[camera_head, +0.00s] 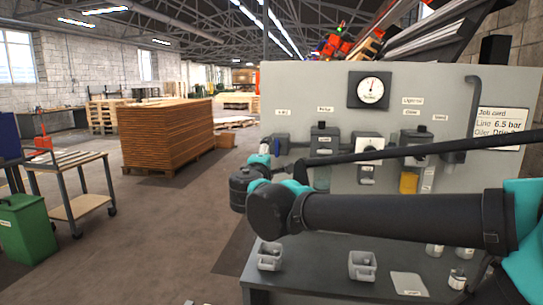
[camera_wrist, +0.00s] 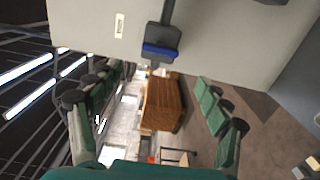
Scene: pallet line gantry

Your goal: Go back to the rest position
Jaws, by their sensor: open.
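My gripper (camera_wrist: 158,84) is open and empty in the wrist view, its green and black fingers spread wide to the left and right. A grey wall-mounted device with a blue strip (camera_wrist: 161,50) shows beyond the fingertips. In the head view my arm reaches from the lower right across the front of the grey panel (camera_head: 290,95). Its wrist end is left of the panel's middle, above the bench (camera_head: 320,275). The fingers are not clearly visible there.
The panel carries a gauge (camera_head: 373,90), several labelled units and a job card (camera_head: 502,128). A brown board stack (camera_head: 165,135), a cart (camera_head: 75,185) and a green bin (camera_head: 27,228) are left. The floor between is clear.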

